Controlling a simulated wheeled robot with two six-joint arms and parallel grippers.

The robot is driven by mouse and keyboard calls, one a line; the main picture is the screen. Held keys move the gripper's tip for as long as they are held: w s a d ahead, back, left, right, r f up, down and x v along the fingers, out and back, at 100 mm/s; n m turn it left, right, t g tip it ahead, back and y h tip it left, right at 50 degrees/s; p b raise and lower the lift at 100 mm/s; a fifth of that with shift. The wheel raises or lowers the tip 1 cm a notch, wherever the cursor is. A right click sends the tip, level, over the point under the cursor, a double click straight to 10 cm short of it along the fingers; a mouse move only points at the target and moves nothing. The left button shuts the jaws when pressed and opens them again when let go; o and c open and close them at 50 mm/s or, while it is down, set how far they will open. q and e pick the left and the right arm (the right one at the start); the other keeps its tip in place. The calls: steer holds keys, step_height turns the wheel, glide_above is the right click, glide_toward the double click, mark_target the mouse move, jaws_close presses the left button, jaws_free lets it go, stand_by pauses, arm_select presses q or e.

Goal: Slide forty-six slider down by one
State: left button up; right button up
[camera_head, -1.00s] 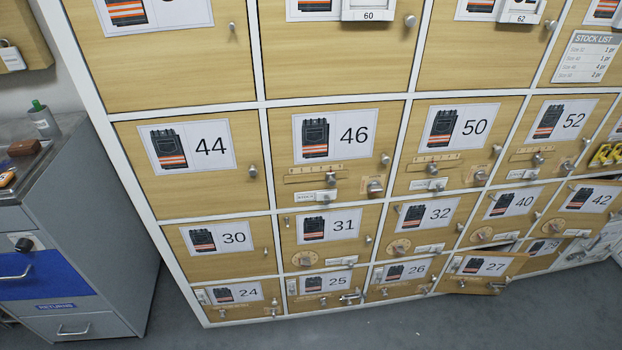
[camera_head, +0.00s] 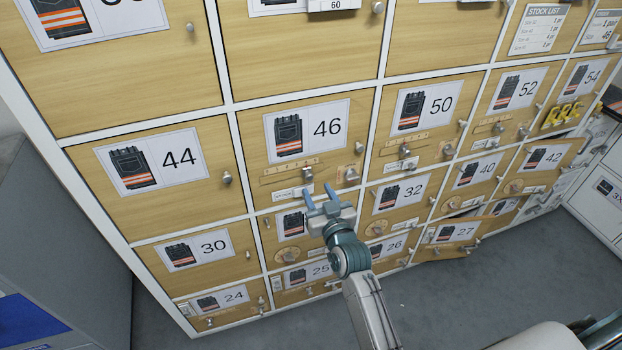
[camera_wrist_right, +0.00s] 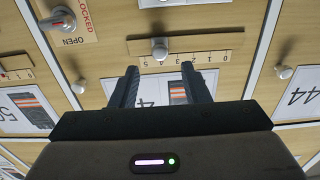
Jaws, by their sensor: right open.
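Locker door 46 (camera_head: 345,150) carries a picture label and a wooden scale strip with a small metal slider knob (camera_head: 307,173). In the right wrist view, upside down, the slider knob (camera_wrist_right: 160,47) sits on the numbered scale strip (camera_wrist_right: 208,57), seemingly near the 4. My right gripper (camera_head: 317,190) is open and empty, just below the strip in the head view. In the wrist view my right gripper (camera_wrist_right: 158,80) has its two fingers apart, with the knob beyond the tips and between their lines. No contact is visible. My left gripper is out of view.
A round knob (camera_head: 351,174) sits right of the strip on door 46, and a small white plate (camera_head: 290,194) lies below it. The wrist view shows a lock turn (camera_wrist_right: 58,20) at upper left. Door 27 (camera_head: 450,245) stands ajar at lower right.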

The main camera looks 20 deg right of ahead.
mark_target(310, 178)
steer(key=w, duration=0.5)
steer(key=shift+p, duration=0.35)
jaws_close()
